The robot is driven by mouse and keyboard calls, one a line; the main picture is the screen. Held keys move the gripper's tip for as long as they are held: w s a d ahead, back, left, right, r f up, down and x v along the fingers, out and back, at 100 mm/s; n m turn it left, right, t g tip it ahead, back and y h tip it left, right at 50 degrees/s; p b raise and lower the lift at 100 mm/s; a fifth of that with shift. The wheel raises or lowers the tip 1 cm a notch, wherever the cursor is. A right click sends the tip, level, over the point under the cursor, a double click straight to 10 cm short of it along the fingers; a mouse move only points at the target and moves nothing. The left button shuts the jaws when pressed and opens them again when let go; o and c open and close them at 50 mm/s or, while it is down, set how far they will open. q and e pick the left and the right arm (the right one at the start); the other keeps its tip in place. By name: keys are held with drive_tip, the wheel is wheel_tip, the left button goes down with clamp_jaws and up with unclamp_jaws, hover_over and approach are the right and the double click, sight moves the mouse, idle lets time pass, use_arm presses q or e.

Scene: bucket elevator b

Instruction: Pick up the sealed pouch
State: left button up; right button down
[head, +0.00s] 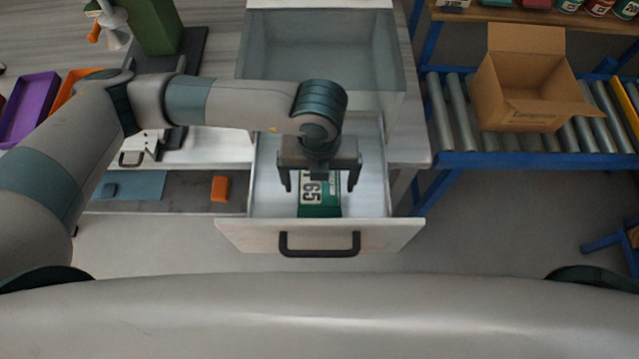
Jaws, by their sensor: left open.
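The gripper body hides the far part of the pouch. I cannot tell how far the fingertips are above the pouch. My right gripper is not in view.
The drawer's front panel with a dark handle (319,253) faces me. An open grey bin (320,45) stands behind it. At right, a cardboard box (520,90) sits on a blue-framed roller conveyor (470,158). A purple tray (30,105) is at far left.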

sight(320, 185)
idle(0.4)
use_arm(q)
drive_tip(key=c, duration=0.9)
drive_tip(key=shift+c, duration=0.2)
drive_tip(key=shift+r, duration=0.1)
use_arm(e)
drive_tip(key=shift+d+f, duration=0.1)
use_arm(q)
drive_tip(key=shift+r+b, duration=0.35)
drive_tip(key=shift+r, duration=0.15)
wheel_tip(320, 185, up, 17)
drive_tip(key=b, duration=0.4)
drive_tip(key=shift+b, duration=0.3)
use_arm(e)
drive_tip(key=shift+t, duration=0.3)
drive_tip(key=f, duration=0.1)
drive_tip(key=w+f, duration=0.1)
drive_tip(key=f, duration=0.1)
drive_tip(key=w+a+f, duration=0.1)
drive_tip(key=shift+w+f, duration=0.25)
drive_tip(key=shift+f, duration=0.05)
use_arm(q)
drive_tip(key=shift+f, duration=0.1)
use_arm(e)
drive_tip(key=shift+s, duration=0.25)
